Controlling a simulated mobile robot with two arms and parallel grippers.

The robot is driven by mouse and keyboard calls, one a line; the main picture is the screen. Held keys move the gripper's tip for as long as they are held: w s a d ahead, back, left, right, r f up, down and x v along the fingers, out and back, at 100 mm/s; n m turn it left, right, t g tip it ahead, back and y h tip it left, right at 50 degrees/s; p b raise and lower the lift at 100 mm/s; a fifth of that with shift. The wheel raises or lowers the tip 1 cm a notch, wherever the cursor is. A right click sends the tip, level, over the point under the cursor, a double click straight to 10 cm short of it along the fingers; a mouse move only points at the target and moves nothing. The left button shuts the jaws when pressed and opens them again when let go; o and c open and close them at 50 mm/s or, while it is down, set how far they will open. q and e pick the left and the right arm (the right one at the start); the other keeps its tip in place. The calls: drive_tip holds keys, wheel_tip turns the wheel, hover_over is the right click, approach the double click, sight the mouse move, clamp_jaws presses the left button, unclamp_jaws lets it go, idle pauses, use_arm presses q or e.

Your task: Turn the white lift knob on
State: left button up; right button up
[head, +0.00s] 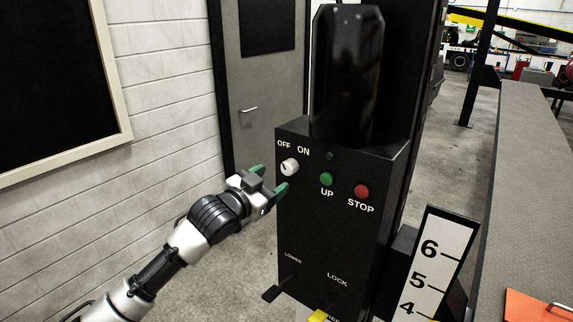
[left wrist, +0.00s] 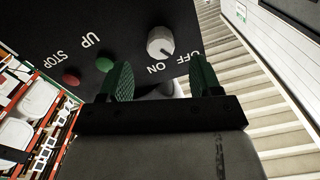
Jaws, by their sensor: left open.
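The white lift knob (head: 289,167) is on the front of the black control box (head: 335,230), below the OFF and ON labels. Its pointer line is hard to read in the head view. My left gripper (head: 271,178) is just left of and below the knob, with green fingertips apart and nothing between them. In the left wrist view the knob (left wrist: 160,41) shows ahead of the open fingers (left wrist: 163,80), with a dark pointer line toward the lower right, between the ON and OFF labels. I see no contact. My right gripper is not in view.
A green UP button (head: 326,179) and a red STOP button (head: 362,191) sit right of the knob. Pedals (head: 272,293) marked LOWER and LOCK are below. A numbered scale board (head: 433,262) stands at right. A brick wall (head: 165,110) and a door (head: 262,100) are behind.

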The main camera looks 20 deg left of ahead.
sight(285, 171)
use_arm(q)
drive_tip(key=p+x, duration=0.1)
drive_tip(key=x, duration=0.4)
drive_tip(key=shift+w+r+p, duration=0.15)
drive_tip(key=shift+p, duration=0.2)
drive_tip(key=shift+w+d, duration=0.25)
drive_tip(key=shift+w, duration=0.35)
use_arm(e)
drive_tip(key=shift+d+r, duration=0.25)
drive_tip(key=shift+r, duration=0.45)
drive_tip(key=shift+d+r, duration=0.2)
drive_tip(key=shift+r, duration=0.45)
use_arm(q)
drive_tip(key=c, duration=0.9)
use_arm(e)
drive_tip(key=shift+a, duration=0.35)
